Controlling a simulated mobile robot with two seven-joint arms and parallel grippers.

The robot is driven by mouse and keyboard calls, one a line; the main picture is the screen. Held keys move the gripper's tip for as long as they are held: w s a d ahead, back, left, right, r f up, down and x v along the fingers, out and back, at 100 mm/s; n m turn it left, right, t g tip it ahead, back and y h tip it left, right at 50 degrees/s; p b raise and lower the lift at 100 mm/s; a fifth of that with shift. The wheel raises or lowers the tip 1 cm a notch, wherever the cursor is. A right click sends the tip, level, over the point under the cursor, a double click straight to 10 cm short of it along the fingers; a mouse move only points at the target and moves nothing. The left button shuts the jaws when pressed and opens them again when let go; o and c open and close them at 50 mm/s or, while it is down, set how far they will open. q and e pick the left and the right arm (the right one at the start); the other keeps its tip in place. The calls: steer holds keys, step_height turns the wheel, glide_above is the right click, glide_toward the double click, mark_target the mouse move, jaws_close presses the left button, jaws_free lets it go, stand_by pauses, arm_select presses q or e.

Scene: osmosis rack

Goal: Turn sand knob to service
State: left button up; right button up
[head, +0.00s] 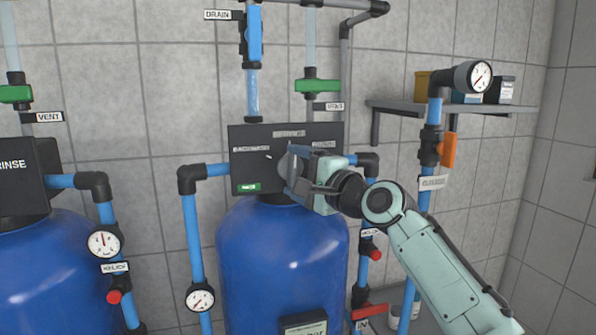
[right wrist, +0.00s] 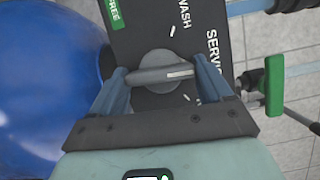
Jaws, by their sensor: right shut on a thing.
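The sand knob (right wrist: 150,78) is a round grey dial with a bar handle on a black panel (head: 240,176) atop the middle blue tank. My right gripper (head: 292,172) reaches it from the right and largely hides it in the head view. In the right wrist view, my right gripper (right wrist: 165,88) is shut on the knob's bar, one finger at each side. The bar's white mark points right, towards the partly covered SERVICE label (right wrist: 213,48), which is at the panel's top in the head view. My left gripper is out of view.
Blue pipes (head: 193,240) flank the middle tank (head: 270,255). A second tank (head: 50,265) stands at left. A pipe with a gauge (head: 473,77) and orange lever (head: 448,150) rises behind my right arm. A wall shelf (head: 400,106) holds boxes.

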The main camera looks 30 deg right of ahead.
steer(key=shift+n, duration=0.4)
steer(key=o, duration=1)
steer(key=shift+s+d, duration=0.1)
steer(key=shift+s, duration=0.3)
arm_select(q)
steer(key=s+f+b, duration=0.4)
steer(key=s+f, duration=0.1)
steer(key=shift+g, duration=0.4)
arm_select(e)
steer(key=shift+s+d, duration=0.3)
steer(key=shift+s, duration=1.75)
steer(key=shift+s+d, duration=0.35)
steer(key=shift+s, duration=1.75)
steer(key=shift+s+d, duration=0.3)
steer(key=shift+s, duration=1.75)
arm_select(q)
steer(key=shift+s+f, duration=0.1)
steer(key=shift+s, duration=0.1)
